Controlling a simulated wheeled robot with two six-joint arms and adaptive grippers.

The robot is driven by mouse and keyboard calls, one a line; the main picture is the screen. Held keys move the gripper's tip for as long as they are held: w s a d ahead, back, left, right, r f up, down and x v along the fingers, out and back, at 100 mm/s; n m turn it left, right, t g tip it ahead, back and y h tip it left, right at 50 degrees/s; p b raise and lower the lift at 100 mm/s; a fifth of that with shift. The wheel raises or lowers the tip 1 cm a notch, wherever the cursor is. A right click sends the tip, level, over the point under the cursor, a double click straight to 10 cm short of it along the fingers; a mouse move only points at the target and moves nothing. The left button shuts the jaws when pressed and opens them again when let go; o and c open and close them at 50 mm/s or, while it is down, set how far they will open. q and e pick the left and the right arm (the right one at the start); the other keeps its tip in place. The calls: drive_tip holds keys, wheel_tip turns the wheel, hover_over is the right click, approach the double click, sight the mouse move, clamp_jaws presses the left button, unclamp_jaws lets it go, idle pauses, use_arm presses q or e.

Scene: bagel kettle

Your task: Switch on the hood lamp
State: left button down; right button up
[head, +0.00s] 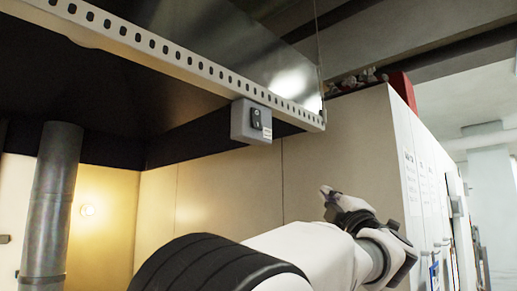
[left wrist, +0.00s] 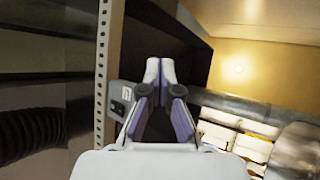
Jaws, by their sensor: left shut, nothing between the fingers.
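A small grey switch box (head: 239,123) hangs under the perforated front rail of the metal hood (head: 150,42). A black rocker switch (head: 257,119) is on its face; I cannot tell which way it is tipped. My left gripper (head: 326,191) is shut and empty, to the right of and below the box in the head view, apart from it. In the left wrist view the shut fingers (left wrist: 160,64) point up the picture, and the switch box (left wrist: 122,96) shows to their left, partly covered by the gripper. My right gripper is not in view.
The perforated rail (left wrist: 102,65) runs close to the left of my fingers in the left wrist view. A round metal duct (head: 52,190) stands at the left. A warm bright spot (head: 88,210) shows on the wall behind. Tall pale cabinets (head: 345,150) stand behind and right of my gripper.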

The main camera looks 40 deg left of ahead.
use_arm(q)
drive_tip(key=s+d+r+n+g+y+p, duration=0.1)
drive_tip(key=s+r+n+g+y, duration=0.1)
drive_tip(key=s+r+n, duration=0.35)
drive_tip(key=s+r+n+g+y+p, duration=0.25)
drive_tip(key=s+r, duration=0.35)
drive_tip(key=r, duration=0.5)
drive_tip(key=b, duration=0.2)
approach(260, 119)
drive_tip(key=shift+w+a+r, duration=1)
drive_tip(key=shift+a+r, duration=0.1)
drive_tip(key=shift+r, duration=0.9)
drive_tip(key=shift+a+r+h, duration=0.1)
drive_tip(key=shift+a+h, duration=0.3)
drive_tip(key=shift+h, duration=0.05)
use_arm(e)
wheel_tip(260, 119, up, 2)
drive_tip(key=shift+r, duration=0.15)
use_arm(q)
drive_tip(key=shift+a, duration=0.45)
drive_tip(key=shift+a+b, duration=0.25)
drive_tip(key=shift+b, duration=0.05)
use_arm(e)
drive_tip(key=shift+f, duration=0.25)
use_arm(q)
drive_tip(key=shift+d, duration=0.8)
